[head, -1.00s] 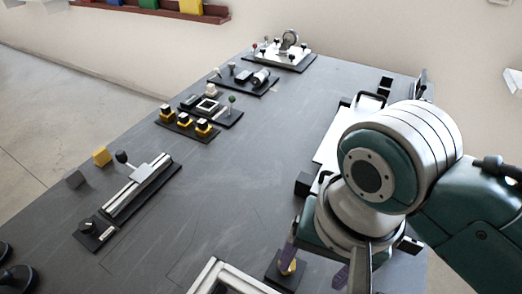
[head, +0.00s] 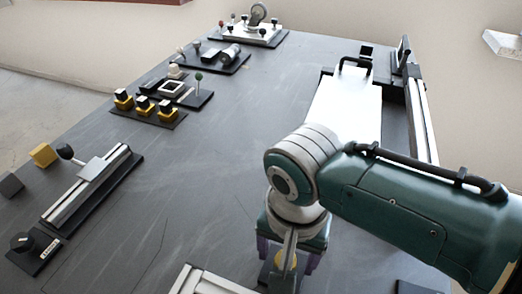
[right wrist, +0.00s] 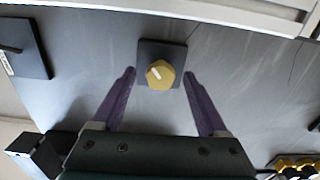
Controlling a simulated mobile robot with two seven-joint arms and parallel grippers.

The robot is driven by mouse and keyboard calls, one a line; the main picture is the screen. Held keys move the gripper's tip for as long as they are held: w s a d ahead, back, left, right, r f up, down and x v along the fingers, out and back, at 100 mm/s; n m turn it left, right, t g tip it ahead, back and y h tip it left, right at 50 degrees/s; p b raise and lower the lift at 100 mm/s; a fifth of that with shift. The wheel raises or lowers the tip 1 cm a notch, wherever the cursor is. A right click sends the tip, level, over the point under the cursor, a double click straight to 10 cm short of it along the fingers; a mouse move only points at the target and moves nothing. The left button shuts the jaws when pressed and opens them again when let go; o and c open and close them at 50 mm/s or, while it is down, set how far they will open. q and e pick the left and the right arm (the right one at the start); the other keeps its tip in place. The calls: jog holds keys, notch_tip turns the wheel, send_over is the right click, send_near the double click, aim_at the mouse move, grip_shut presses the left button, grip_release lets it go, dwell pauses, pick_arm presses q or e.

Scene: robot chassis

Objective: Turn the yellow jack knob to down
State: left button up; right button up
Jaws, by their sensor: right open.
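The yellow jack knob (right wrist: 160,74) sits on a dark square plate (right wrist: 174,50) in the right wrist view. A pale line marks its top. In the head view the knob (head: 287,259) shows partly behind my right gripper. My right gripper (right wrist: 159,75) is open, with one purple finger on each side of the knob and a gap on both sides. I cannot tell how far above the knob the fingertips are. In the head view my right gripper (head: 287,262) points down over the plate, and the wrist hides part of it. My left gripper is not in view.
A light metal frame (head: 200,280) lies close to the knob's plate. A slider rail (head: 92,188), a black knob plate (head: 35,250), yellow-based switches (head: 145,107) and a white panel (head: 345,105) stand on the grey table. The table's middle is clear.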

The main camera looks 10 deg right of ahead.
jog(key=shift+f, duration=0.2)
grip_shut()
dwell(0.6)
